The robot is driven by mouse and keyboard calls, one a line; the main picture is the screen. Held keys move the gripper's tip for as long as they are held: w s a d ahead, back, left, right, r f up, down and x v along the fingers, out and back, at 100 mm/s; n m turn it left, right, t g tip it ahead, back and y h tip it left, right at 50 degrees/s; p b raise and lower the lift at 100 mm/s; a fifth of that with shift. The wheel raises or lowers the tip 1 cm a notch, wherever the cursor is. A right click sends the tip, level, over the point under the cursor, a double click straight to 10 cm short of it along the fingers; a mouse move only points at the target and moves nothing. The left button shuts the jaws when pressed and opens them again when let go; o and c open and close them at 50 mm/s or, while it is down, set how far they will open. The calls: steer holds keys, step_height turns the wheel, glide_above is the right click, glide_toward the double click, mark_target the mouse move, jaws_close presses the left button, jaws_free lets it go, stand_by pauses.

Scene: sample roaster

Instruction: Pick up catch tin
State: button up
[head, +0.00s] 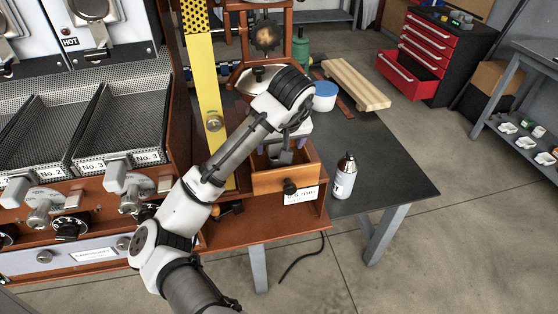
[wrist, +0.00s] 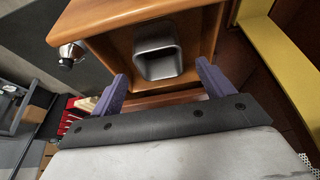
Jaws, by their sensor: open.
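The catch tin (wrist: 157,32) is a small grey metal box with an open top and rounded corners. In the wrist view it sits inside an open wooden drawer (wrist: 100,16). My gripper (wrist: 162,72) is open, with its two purple fingers apart and pointing toward the tin. The near part of the tin lies between the fingertips in the picture; I cannot tell the depth gap, and no contact shows. In the head view the drawer (head: 270,182) is pulled out, with a dark knob on its front. My arm reaches over it and partly hides the grey tin (head: 283,157).
A white-labelled bottle (head: 344,178) stands on the dark table (head: 395,180) right of the drawer. A blue-and-white tub (head: 325,97) and a slatted wooden board (head: 357,84) are behind. A yellow upright (head: 207,90) stands close left of the drawer.

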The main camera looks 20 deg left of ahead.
steer(key=shift+p+x, duration=0.4)
steer(key=shift+x, duration=2.2)
steer(key=shift+s, duration=0.15)
steer(key=c, duration=1.1)
step_height(320, 180, up, 28)
steer(key=b, duration=0.1)
